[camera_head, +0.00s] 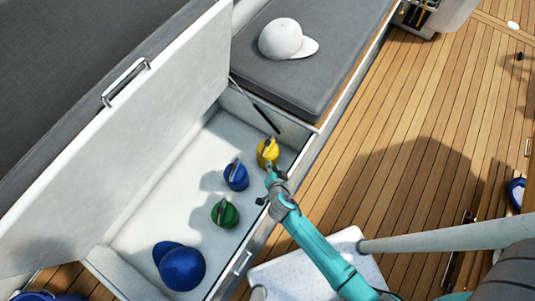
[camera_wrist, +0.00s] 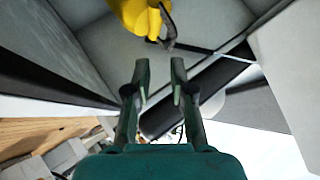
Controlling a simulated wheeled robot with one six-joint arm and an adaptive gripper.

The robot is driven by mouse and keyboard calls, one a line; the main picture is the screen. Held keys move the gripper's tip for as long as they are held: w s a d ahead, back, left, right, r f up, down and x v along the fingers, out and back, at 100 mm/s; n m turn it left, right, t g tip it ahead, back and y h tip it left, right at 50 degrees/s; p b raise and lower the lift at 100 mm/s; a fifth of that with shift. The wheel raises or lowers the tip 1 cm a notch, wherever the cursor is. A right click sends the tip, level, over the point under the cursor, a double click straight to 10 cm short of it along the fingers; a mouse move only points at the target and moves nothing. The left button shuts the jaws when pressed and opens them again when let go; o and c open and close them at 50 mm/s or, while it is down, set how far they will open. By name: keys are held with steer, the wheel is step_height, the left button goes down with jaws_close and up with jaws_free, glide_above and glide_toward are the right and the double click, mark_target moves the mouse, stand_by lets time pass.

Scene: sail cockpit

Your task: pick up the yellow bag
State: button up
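The yellow bag (camera_head: 267,151) sits inside the open locker, near the end wall at its right. It has a grey strap or handle on top. In the wrist view the yellow bag (camera_wrist: 140,14) is at the top edge, partly cut off, with its grey handle hanging toward the fingers. My gripper (camera_wrist: 161,76) is open and empty, its two fingertips apart and short of the bag in that view. In the head view my gripper (camera_head: 272,178) is just below the bag and overlaps its lower edge; I cannot tell whether they touch.
A blue bag (camera_head: 236,175), a green bag (camera_head: 224,213) and a blue cap (camera_head: 180,265) are also in the locker (camera_head: 146,222). Its lid (camera_head: 130,130) stands raised at left, with a strut near the yellow bag. A white cap (camera_head: 286,40) lies on the grey cushion.

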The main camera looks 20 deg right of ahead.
steer(key=m+h, duration=0.1)
glide_toward(267, 144)
steer(key=shift+m+h, duration=0.3)
steer(key=shift+x, duration=5.3)
steer(key=shift+a+f, duration=0.1)
steer(key=shift+a, duration=0.05)
jaws_close()
